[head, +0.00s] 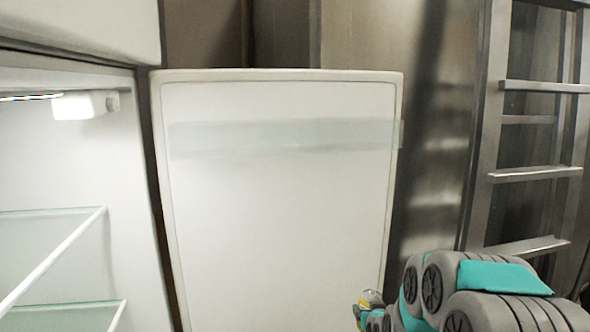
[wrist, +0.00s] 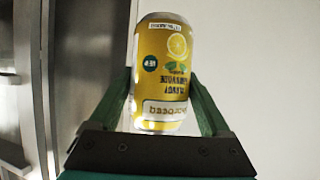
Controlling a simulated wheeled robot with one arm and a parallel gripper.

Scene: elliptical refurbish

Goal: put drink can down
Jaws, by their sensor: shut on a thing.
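My gripper (wrist: 160,105) is shut on a yellow drink can (wrist: 163,70) with a lemon picture and a silver top in the wrist view. In the head view, a small part of the can (head: 371,298) shows at the lower middle right, beside my teal and grey arm. The gripper itself is mostly hidden there. The can is in front of the white fridge door's lower right part.
An open fridge with glass shelves (head: 50,225) stands at the left. Its white door (head: 275,210) is swung open in the middle. A metal ladder-like rack (head: 535,174) stands at the right against a metal wall. No tabletop shows.

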